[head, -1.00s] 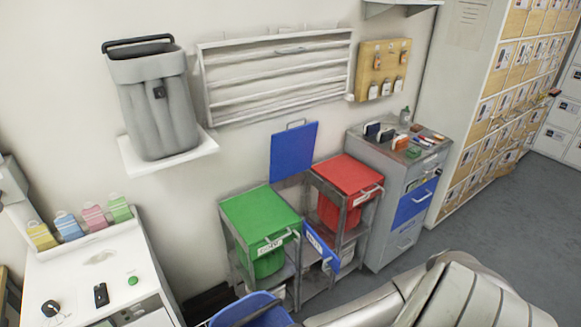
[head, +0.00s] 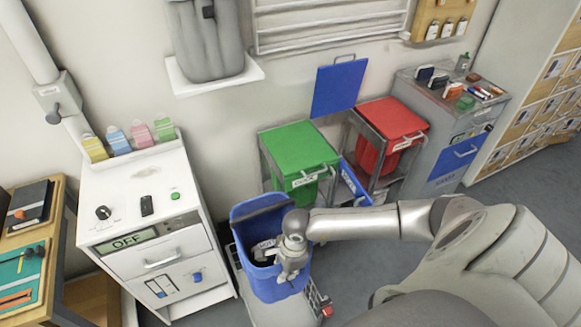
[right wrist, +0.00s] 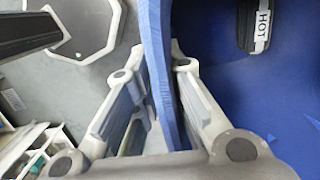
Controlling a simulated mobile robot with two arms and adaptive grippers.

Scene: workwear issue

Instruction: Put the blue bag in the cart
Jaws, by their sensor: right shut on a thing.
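The blue bag (head: 276,289) is an open-topped, bin-like container at the bottom centre of the head view, with dark contents partly visible inside. My right gripper (head: 291,268) is shut on its near rim. In the right wrist view, the fingers (right wrist: 159,75) stand on both sides of the blue wall (right wrist: 153,35), and a black item labelled HOT (right wrist: 262,25) lies inside. A grey wire-sided frame (head: 318,299), perhaps the cart, shows under and beside the bag; I cannot tell whether the bag rests on it. My left gripper is out of view.
Behind stand a green-lidded bin (head: 299,147) and a red-lidded bin (head: 393,119). A blue lid (head: 339,88) is raised against the wall between them, with a blue panel (head: 356,188) below. A white machine (head: 150,215) stands left, a grey cabinet (head: 452,120) right.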

